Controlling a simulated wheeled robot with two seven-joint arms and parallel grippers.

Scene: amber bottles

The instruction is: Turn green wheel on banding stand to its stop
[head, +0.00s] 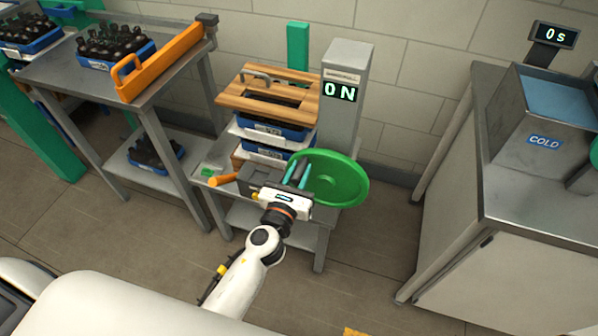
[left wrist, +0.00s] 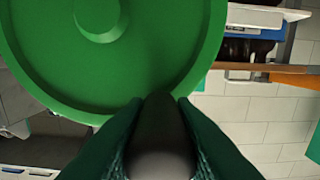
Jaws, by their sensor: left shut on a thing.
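The green wheel (head: 335,180) is on the right side of the banding stand (head: 350,125), below the grey post with a lit "ON" display. In the left wrist view the wheel (left wrist: 150,60) fills the upper left, with a round green hub. My left gripper (head: 297,173) is at the wheel's left edge. In the left wrist view its fingers (left wrist: 160,130) are closed on a dark grey handle (left wrist: 162,135) at the wheel's rim. How the handle joins the wheel is hidden. My right gripper is not in view.
A wooden frame (head: 262,92) lies over stacked blue trays on the stand. An orange lever (head: 222,180) sticks out at its left. A table with bottle crates (head: 115,48) stands at left. A steel "COLD" bath (head: 545,115) stands on a counter at right.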

